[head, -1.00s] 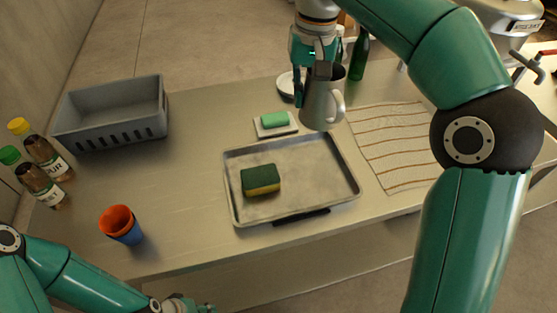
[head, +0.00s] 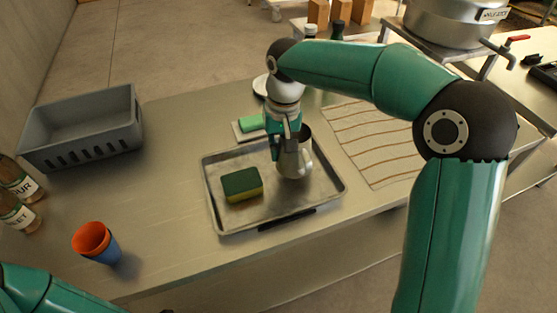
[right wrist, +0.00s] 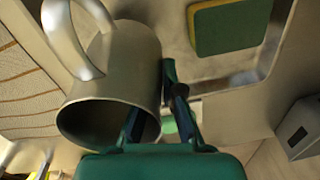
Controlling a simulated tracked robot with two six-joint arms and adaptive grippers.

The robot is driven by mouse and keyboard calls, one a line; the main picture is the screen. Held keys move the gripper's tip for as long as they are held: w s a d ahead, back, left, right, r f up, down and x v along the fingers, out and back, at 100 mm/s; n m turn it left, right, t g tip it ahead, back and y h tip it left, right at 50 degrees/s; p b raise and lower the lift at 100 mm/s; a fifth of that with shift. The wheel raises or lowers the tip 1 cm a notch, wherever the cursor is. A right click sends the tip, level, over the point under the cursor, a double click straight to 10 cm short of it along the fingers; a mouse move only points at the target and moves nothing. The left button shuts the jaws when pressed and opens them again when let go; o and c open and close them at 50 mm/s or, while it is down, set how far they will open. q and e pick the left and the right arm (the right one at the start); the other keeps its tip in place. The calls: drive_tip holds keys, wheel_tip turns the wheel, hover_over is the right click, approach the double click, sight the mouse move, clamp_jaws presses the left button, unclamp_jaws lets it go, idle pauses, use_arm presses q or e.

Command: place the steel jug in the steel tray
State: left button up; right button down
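The steel jug (head: 296,163) is upright over the right part of the steel tray (head: 225,222). In the head view I cannot tell whether its base touches the tray floor. My right gripper (head: 281,147) is shut on the jug's rim wall, and its fingers partly hide the jug. In the right wrist view the jug (right wrist: 130,60) shows its open mouth and handle, with one finger at the mouth and the other outside the wall. My left gripper is out of view; only part of my left arm shows at the lower left.
A yellow-green sponge (head: 241,185) lies in the tray, left of the jug. A striped cloth (head: 375,145) lies right. Stacked cups (head: 95,242), a grey crate (head: 85,132) and bottles (head: 18,195) stand left.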

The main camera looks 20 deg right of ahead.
sight(279, 161)
drive_tip(key=shift+f, duration=1.8)
drive_tip(key=c, duration=1.3)
unclamp_jaws()
drive_tip(key=r, duration=1.2)
drive_tip(key=shift+s+d+p, duration=0.1)
drive_tip(key=shift+d+p, duration=0.25)
drive_tip(key=shift+p, duration=0.05)
